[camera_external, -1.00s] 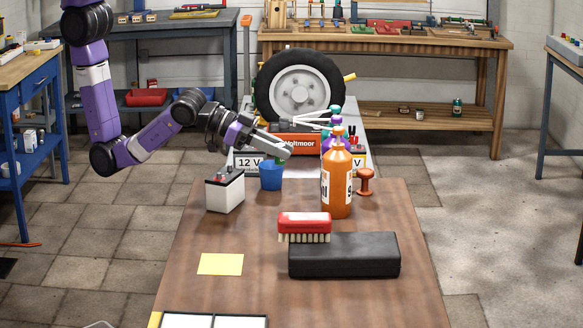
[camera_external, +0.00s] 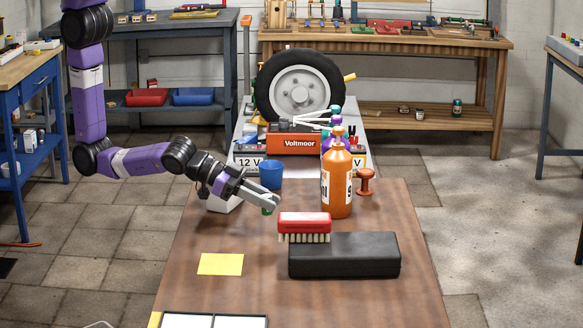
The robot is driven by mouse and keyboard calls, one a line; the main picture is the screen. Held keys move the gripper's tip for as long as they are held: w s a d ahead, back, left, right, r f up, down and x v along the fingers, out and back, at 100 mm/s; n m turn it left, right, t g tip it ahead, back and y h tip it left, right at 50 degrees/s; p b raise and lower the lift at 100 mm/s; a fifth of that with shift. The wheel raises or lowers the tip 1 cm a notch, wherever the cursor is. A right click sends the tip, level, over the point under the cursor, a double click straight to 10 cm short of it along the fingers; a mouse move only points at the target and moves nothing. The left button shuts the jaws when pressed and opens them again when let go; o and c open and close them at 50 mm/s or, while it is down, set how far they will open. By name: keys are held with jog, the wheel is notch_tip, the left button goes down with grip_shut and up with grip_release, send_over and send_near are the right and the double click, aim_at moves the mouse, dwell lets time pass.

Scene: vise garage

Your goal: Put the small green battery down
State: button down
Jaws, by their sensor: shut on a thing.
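The small green battery (camera_external: 267,210) is between the fingertips of my gripper (camera_external: 272,203). My gripper is shut on it, low over the wooden table (camera_external: 210,290), to the left of the red brush. Only the lower part of the battery shows below the fingers. I cannot tell whether it touches the table top.
A white battery block (camera_external: 221,204) stands behind my gripper, mostly hidden by it. A blue cup (camera_external: 270,175) is behind. A red brush (camera_external: 304,224), a black case (camera_external: 344,256) and an orange bottle (camera_external: 336,185) stand to the right. A yellow note (camera_external: 220,264) lies in front.

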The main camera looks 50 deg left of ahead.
aim_at(266, 214)
jog(key=shift+f, duration=2.45)
jog(key=shift+f+b, duration=0.2)
jog(key=shift+b, duration=0.15)
jog(key=c, duration=1.2)
grip_release()
jog(key=shift+r, duration=0.15)
jog(key=shift+r, duration=0.15)
jog(key=v, duration=1.1)
jog(key=shift+s+a, duration=0.15)
jog(key=shift+a, duration=0.2)
jog(key=shift+r, duration=0.1)
